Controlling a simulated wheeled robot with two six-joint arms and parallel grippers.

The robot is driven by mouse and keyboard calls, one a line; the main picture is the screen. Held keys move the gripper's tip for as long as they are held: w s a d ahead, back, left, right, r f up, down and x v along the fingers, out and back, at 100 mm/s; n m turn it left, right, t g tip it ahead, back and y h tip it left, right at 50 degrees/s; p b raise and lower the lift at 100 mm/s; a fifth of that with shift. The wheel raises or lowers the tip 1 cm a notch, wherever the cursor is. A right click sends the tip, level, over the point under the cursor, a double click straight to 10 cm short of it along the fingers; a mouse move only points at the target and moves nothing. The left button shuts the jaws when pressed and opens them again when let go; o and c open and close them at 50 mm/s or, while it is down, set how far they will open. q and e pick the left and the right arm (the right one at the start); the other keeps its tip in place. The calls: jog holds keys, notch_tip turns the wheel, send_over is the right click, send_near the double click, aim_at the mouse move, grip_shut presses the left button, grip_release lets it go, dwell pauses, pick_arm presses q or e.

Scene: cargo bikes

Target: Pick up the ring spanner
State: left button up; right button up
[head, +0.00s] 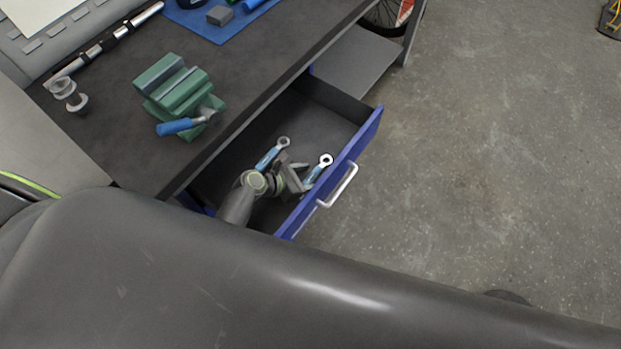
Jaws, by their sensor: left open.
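Two spanners with blue handles and pale ring-like heads lie in the open drawer. One spanner (268,157) is toward the back of the drawer, the other spanner (318,169) is close to the drawer front. They look alike at this size, and I cannot tell which is the ring spanner. My left gripper (297,174) reaches into the drawer between them, open, with its fingers beside the front spanner. The lower part of the front spanner is partly hidden by the gripper. I cannot tell whether they touch. My right gripper is not in view.
The blue drawer front (358,151) with a white handle (339,186) stands pulled out under the dark workbench (118,141). A green vise (180,88) and a blue-handled tool (180,126) are on the bench.

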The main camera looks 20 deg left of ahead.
pick_arm(q)
grip_shut()
dwell(0.3)
jog(key=shift+r, duration=0.1)
